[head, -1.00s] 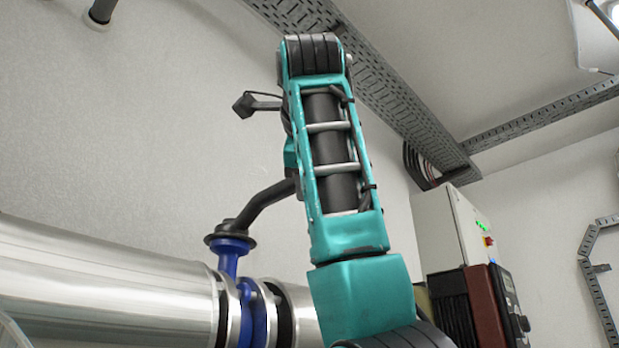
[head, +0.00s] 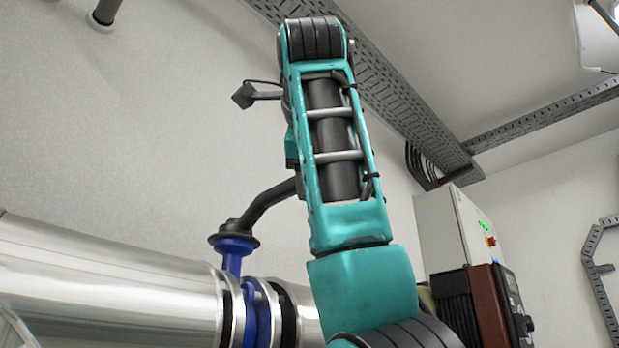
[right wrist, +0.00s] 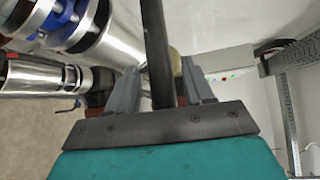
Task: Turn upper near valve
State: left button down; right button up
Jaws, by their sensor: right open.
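The valve has a blue body (head: 232,258) on the silver pipe and a dark bent lever (head: 265,205) rising up and right, its far end hidden behind my right arm. In the right wrist view a dark bar (right wrist: 155,40), which looks like this lever, runs down between the two grey fingers of my right gripper (right wrist: 158,70). The fingers stand apart on either side of it; I cannot tell whether either touches it. In the head view my right gripper is hidden behind the teal arm. My left gripper is in neither view.
The large silver pipe (head: 110,285) fills the lower left. A control box (head: 450,230) with a green light stands at the right. A perforated cable tray (head: 400,115) runs overhead.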

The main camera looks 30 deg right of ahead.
jog(key=b+v, duration=0.2)
jog(key=v, duration=0.9)
jog(key=shift+s, duration=0.2)
